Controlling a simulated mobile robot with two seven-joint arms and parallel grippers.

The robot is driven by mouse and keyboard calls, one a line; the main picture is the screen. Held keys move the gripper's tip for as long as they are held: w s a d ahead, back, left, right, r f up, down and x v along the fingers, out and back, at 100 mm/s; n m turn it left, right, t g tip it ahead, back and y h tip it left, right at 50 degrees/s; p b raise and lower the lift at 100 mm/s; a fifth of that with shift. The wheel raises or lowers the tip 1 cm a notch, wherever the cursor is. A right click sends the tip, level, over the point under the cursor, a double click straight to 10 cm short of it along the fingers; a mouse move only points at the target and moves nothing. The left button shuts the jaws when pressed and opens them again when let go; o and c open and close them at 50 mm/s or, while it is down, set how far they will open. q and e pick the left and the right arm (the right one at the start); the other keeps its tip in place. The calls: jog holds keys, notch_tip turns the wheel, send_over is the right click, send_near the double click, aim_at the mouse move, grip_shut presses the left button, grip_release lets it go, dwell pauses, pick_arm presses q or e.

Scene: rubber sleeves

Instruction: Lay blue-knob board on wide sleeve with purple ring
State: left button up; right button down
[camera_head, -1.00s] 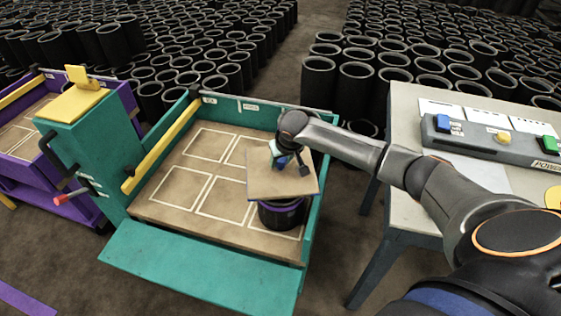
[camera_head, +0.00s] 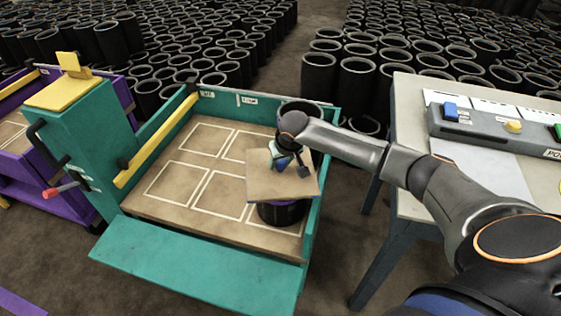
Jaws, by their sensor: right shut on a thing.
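A flat tan board (camera_head: 265,188) with a blue knob (camera_head: 282,163) is in the head view, over the right side of the teal cart's bed. My right gripper (camera_head: 284,162) is shut on the blue knob from above. A wide black sleeve (camera_head: 281,214) stands on the cart bed directly under the board. A thin purple band shows near its top, just below the board's edge. The board covers the sleeve's mouth, and I cannot tell whether it touches the rim. My left gripper is not in view.
The teal cart (camera_head: 200,262) has white-outlined squares on its bed and a yellow rail (camera_head: 155,140) on its left. Another black sleeve (camera_head: 318,114) shows behind my right wrist. A table (camera_head: 405,85) with a button panel (camera_head: 490,128) stands right. Many black sleeves fill the background.

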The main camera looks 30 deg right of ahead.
jog(key=shift+f, duration=0.45)
jog(key=shift+c, duration=1.6)
grip_release()
